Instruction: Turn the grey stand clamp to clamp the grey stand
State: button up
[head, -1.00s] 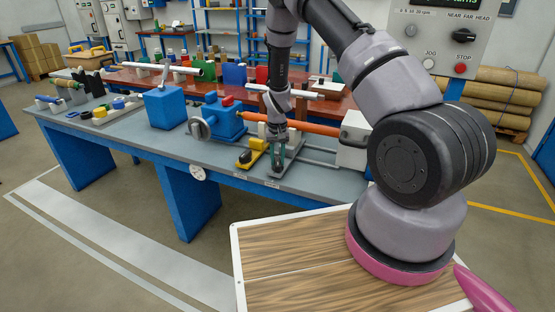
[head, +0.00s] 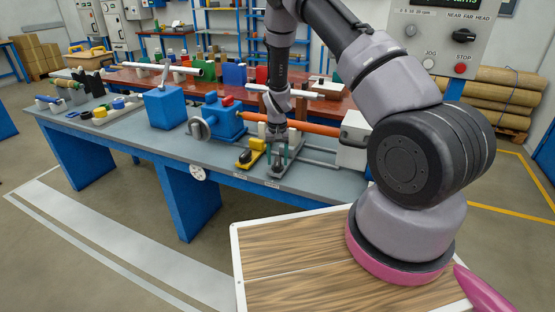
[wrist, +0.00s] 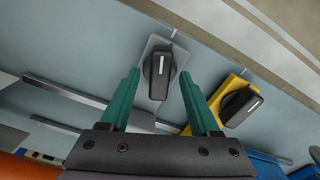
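The grey stand clamp (wrist: 158,76) is a black knob with a white line, on the light plate end of the grey stand (wrist: 151,45). In the wrist view the knob lies between the fingertips, its white line running nearly along the picture's height. My gripper (wrist: 160,73) is open, one green finger on each side of the knob, with gaps showing. In the head view my gripper (head: 278,163) points down over the grey stand's front end (head: 275,177). Whether the fingertips reach down to knob height is hard to tell.
A yellow stand (head: 252,154) with its own black knob (wrist: 240,106) is close beside the right finger in the wrist view. An orange bar (head: 310,128) runs behind my gripper from a blue machine (head: 222,118) to a white block (head: 353,150). The bench front is clear.

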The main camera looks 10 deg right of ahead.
notch_tip(320, 180, up, 11)
dwell(0.7)
jog(key=shift+f, duration=0.1)
notch_tip(320, 180, up, 13)
jog(key=t+y, duration=0.1)
send_over(278, 161)
jog(key=s, duration=0.2)
jog(key=s+d+r+t+y, duration=0.1)
jog(key=s+r, duration=0.3)
jog(key=r, duration=0.3)
jog(key=s+d+r+t, duration=0.1)
jog(key=s+d+r, duration=0.15)
jog(key=r, duration=0.45)
jog(key=s+r+t, duration=0.1)
jog(key=s+r, duration=0.2)
jog(key=s, duration=0.4)
jog(key=s+d+r+t, duration=0.1)
jog(key=s+r, duration=0.3)
jog(key=s, duration=0.3)
jog(key=s+d+r+m+t, duration=0.1)
jog(key=s+r+t, duration=0.1)
jog(key=s+r, duration=0.2)
jog(key=s, duration=0.3)
jog(key=shift+r, duration=0.15)
